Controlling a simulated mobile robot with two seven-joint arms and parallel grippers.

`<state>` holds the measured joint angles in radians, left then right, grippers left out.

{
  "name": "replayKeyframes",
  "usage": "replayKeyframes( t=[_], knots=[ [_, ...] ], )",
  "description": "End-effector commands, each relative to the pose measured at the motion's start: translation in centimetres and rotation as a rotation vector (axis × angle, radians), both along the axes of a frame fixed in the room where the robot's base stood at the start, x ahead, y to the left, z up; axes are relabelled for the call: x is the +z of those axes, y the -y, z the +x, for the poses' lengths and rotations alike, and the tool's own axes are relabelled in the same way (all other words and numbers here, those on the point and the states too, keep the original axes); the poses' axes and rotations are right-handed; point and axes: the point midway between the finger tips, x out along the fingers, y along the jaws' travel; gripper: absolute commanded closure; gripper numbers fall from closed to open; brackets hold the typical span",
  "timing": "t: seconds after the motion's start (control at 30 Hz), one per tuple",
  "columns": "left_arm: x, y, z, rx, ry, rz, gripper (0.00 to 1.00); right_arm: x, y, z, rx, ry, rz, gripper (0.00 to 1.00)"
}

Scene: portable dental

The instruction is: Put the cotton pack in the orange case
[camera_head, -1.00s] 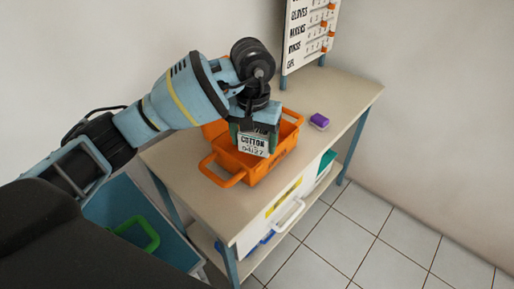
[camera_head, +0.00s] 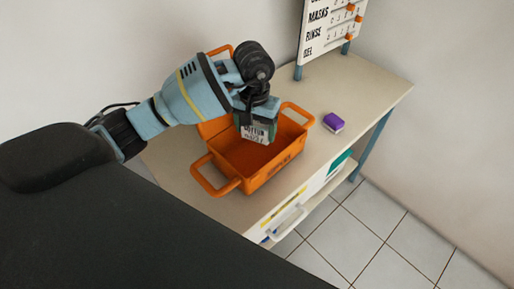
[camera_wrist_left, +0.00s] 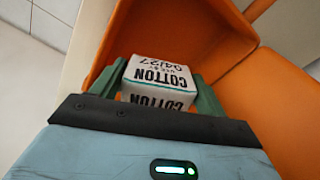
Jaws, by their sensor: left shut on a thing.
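The white cotton pack (camera_head: 257,131), printed "COTTON", is held by my left gripper (camera_head: 257,122) over the orange case. In the left wrist view the pack (camera_wrist_left: 158,78) sits between the green fingers of the gripper (camera_wrist_left: 150,95), with the orange wall close behind it. The orange case (camera_head: 275,172) stands on the table with its lid up at the back and its inside open. The pack is at the case's opening, toward its back; I cannot tell how far inside it reaches. My right gripper is not in view.
A white board with orange sliders (camera_head: 332,22) stands at the table's back. White and teal bins sit on a shelf below. The table's right end is clear.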

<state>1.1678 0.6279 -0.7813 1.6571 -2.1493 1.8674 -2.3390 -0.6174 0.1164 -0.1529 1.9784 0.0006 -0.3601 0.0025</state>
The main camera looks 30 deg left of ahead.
Motion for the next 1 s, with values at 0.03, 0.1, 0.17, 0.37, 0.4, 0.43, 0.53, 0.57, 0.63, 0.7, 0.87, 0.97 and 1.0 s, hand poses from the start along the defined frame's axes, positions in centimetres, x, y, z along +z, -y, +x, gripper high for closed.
replayKeyframes(
  t=[0.03, 0.1, 0.17, 0.37, 0.4, 0.43, 0.53, 0.57, 0.63, 0.7, 0.87, 0.97, 1.0],
  knots=[
    [-1.0, 0.1, -0.1, 0.002, -0.004, -0.001, 0.48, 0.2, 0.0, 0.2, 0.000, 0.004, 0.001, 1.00],
    [-2.1, 0.1, -0.1, 0.000, -0.003, -0.001, 0.48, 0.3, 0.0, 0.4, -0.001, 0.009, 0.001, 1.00],
    [-2.8, 0.1, 0.0, 0.001, -0.001, -0.002, 0.48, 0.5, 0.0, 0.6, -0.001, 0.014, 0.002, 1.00],
    [-3.7, 0.0, 0.1, 0.001, 0.002, -0.001, 0.48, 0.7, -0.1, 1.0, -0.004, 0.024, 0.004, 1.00],
    [-3.7, 0.0, 0.1, 0.001, 0.002, -0.001, 0.48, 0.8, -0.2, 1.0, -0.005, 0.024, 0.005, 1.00],
    [-3.8, 0.0, 0.1, 0.001, 0.001, -0.001, 0.48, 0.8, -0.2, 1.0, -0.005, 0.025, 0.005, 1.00],
    [-4.4, 0.1, 0.0, 0.000, -0.001, -0.002, 0.48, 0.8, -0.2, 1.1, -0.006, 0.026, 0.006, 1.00],
    [-4.7, 0.1, 0.0, 0.000, -0.002, -0.002, 0.48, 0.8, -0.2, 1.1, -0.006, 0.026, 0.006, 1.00],
    [-5.7, 0.1, 0.0, 0.001, -0.002, -0.002, 0.48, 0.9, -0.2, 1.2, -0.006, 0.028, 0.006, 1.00],
    [-6.7, 0.1, 0.0, 0.001, -0.003, -0.001, 0.48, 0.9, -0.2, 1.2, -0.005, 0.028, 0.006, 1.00],
    [-7.5, 0.0, 0.1, 0.001, 0.002, -0.001, 0.48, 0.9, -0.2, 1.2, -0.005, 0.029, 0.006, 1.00],
    [-7.5, 0.0, 0.1, 0.001, 0.002, -0.001, 0.48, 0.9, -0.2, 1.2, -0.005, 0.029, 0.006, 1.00],
    [-7.5, 0.0, 0.1, 0.001, 0.002, -0.001, 0.48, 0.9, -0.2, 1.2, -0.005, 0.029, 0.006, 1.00]
  ],
)
